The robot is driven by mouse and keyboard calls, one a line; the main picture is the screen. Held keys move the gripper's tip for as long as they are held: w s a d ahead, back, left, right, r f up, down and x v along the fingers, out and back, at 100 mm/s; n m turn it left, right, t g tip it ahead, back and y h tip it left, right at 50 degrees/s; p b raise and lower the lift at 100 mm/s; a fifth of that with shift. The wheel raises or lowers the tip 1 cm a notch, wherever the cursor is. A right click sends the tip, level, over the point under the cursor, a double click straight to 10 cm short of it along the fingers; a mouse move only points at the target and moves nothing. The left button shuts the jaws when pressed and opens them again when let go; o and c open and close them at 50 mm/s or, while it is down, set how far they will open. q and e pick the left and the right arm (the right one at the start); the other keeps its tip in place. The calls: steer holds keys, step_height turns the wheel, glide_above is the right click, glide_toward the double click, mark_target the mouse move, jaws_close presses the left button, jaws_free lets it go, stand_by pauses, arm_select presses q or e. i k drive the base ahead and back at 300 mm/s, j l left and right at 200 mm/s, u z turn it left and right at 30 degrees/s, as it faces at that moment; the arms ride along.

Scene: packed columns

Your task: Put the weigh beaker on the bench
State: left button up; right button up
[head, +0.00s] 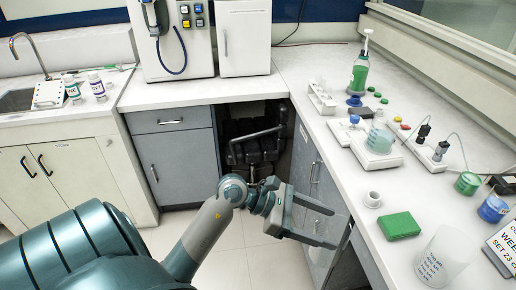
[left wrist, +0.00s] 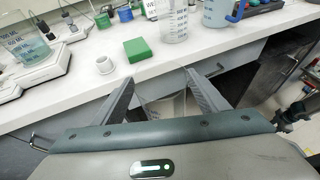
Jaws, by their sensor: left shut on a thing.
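My left gripper (head: 331,228) is in front of the bench's cabinet face, its two fingers apart and pointing right. In the left wrist view its fingertips (left wrist: 160,77) point toward the bench edge. A pale, clear vessel, which looks like the weigh beaker (left wrist: 164,105), is between the fingers, and the gripper is shut on it. Its lower part is hidden by the gripper body, and it hardly shows in the head view. The white bench (head: 345,187) runs along the right. My right gripper is not in view.
On the bench stand a white cup (head: 372,199), a green block (head: 400,225), a clear marked beaker (head: 440,258) and a sign (head: 504,247). A balance (head: 374,156) bearing a beaker of teal liquid stands farther back. Bare bench shows between the cup and the balance.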

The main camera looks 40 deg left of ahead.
mark_target(168, 92)
steer(key=j+u, duration=0.1)
steer(key=u, duration=0.85)
steer(key=i+j+u, duration=0.25)
steer(key=u, duration=0.15)
steer(key=i+j+u, duration=0.1)
steer(key=i+u, duration=0.35)
steer(key=i+j+u, duration=0.1)
steer(key=u, duration=0.3)
steer(key=i+l+u, duration=0.1)
steer(key=i, duration=0.6)
steer(key=i+l+u, duration=0.1)
steer(key=i, duration=0.65)
steer(key=l, duration=0.1)
